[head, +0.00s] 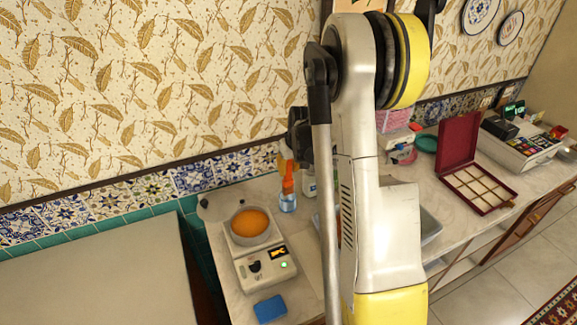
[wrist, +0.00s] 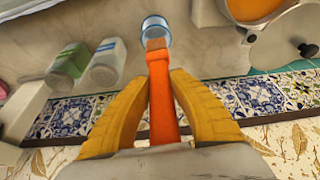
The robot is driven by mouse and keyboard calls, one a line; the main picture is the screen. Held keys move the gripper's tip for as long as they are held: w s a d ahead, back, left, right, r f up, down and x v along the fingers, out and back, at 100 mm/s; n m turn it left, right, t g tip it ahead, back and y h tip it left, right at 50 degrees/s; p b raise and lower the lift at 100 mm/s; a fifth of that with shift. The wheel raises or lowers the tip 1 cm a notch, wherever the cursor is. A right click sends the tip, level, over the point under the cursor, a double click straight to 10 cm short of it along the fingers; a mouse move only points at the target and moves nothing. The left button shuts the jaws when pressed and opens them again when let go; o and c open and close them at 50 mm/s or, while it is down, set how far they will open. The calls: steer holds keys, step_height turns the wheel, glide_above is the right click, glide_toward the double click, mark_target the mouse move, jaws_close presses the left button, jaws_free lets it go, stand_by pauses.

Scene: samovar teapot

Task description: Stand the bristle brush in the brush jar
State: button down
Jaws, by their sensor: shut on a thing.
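The bristle brush has an orange handle and shows in the wrist view (wrist: 161,100) and the head view (head: 288,182). My gripper (wrist: 160,82) has yellow fingers, one on each side of the handle, and is shut on it. The brush's pale brown bristle end points away from the gripper at the brush jar, a small clear blue-rimmed cup (wrist: 157,22). In the head view the brush is roughly upright over the jar (head: 288,203). I cannot tell whether the bristles are inside the mouth or just above it. My arm hides most of the gripper there.
A kitchen scale (head: 262,262) with an orange-filled bowl (head: 250,224) stands left of the jar. A blue sponge-like block (head: 270,308) lies in front. Two bottles (wrist: 107,62) (wrist: 70,64) stand close beside the jar. The tiled wall (head: 140,197) is behind.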

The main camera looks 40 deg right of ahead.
mark_target(289, 179)
steer(key=shift+f+b, duration=2.5)
steer(key=shift+f, duration=0.55)
steer(key=c, duration=1.2)
jaws_free()
steer(key=v, duration=1.2)
steer(key=shift+r, duration=0.1)
